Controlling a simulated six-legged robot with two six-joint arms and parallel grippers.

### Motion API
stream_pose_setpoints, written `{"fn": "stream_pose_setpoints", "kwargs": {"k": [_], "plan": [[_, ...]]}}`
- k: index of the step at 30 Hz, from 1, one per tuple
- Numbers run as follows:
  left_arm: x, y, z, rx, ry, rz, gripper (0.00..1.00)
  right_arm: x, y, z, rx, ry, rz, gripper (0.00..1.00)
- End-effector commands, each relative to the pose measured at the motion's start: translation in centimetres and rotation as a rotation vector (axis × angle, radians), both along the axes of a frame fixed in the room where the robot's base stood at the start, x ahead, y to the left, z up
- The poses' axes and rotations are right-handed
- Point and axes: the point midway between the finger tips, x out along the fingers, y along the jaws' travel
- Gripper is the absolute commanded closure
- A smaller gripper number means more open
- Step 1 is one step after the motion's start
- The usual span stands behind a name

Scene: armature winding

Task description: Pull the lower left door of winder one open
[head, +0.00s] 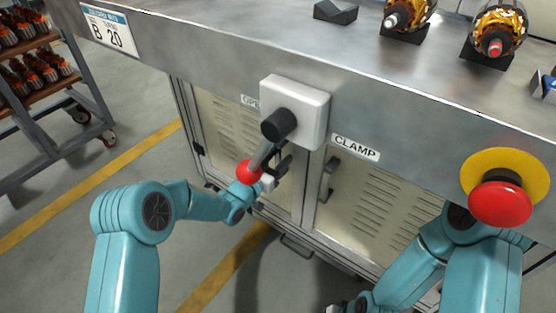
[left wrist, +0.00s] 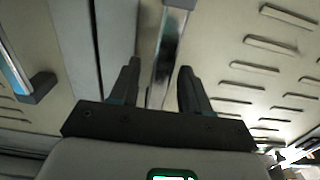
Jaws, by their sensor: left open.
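The lower left door (head: 222,128) of the winder is a cream louvred panel below the bench and looks shut. My left gripper (head: 276,168) is in front of its right edge, beside the red lever knob. In the left wrist view my left gripper (left wrist: 157,88) is open. A shiny upright bar (left wrist: 172,45), which looks like the door's handle, shows between its fingers; I cannot tell whether they touch it. In the head view the gripper hides this handle. My right arm is at the lower right; its gripper (head: 346,306) shows only in part at the bottom edge.
The lever's black hub (head: 279,124) and white box (head: 301,105) sit just above my left gripper. The right door (head: 365,205) has its own handle (head: 328,179). A red stop button (head: 500,203) is at the right. A cart (head: 38,85) stands far left. The floor in front is clear.

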Motion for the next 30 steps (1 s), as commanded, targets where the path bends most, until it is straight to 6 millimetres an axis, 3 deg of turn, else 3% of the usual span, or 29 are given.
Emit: {"fn": "stream_pose_setpoints", "kwargs": {"k": [8, 13, 23, 30], "plan": [[0.3, -0.2, 0.0, 0.0, 0.001, 0.0, 0.53, 0.0, 0.0, 0.0, 0.0, 0.0, 0.0, 0.57], [0.3, -0.2, 0.0, 0.0, 0.001, 0.0, 1.0, 0.0, 0.0, 0.0, 0.0, 0.0, 0.0, 0.57], [-0.5, 0.6, 0.0, -0.001, 0.001, -0.022, 1.0, 0.0, 0.0, 0.0, 0.0, 0.0, 0.0, 0.57], [-4.1, 4.4, 0.1, 0.0, 0.001, -0.134, 1.0, 0.0, 0.0, 0.1, 0.0, 0.001, 0.001, 0.57]]}}
